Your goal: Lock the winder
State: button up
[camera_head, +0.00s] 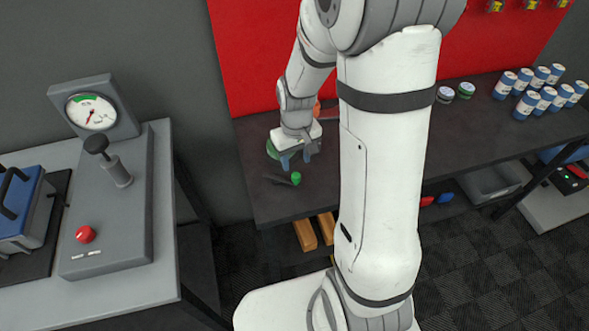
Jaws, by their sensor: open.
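I cannot tell for sure which thing is the winder. A small green knob (296,178) with a dark bar (280,181) beside it is on the dark bench (350,180), close to its front edge. A green round part (272,149) shows behind my gripper, mostly hidden by it. My gripper (297,161) is open, with its blue-grey fingers pointing down, just behind and above the green knob in the picture. No contact is clear, and nothing shows between the fingers. My arm hides the middle of the bench.
At left, a grey unit has a dial gauge (91,112), a black-knobbed lever (108,160) and a red button (86,234). A blue case (22,208) stands beside it. Several white-and-blue cans (526,105) stand at the bench's right. Orange blocks (305,234) lie below the bench.

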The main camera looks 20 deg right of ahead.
aim_at(296, 175)
notch_tip(296, 175, down, 6)
jog(key=shift+f, duration=0.1)
dwell(0.4)
grip_shut()
